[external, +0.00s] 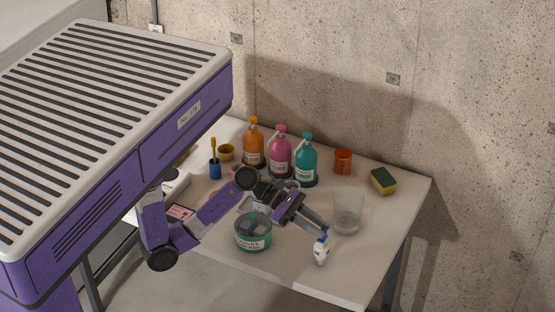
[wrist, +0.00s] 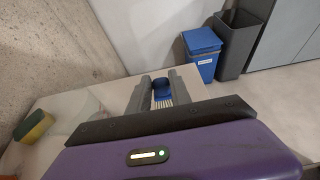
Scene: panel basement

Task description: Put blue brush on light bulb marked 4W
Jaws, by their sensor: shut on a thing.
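My gripper (external: 322,236) is near the front right part of the table, shut on the blue brush. In the wrist view the blue brush (wrist: 161,84) sits between the two fingers, with pale bristles toward the camera. In the external view only a small blue patch of it (external: 323,239) shows at the fingertips. A white rounded thing (external: 320,256) is directly below the fingertips, close to or touching the brush. It may be the light bulb; it is too small to read a 4W mark.
A clear beaker (external: 347,212) stands close to my gripper. A teal-labelled jar (external: 253,232) is to its left. Orange (external: 253,148), pink (external: 280,155) and teal (external: 305,160) bottles stand behind. A sponge (external: 383,181) lies at right. The table's front right corner is clear.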

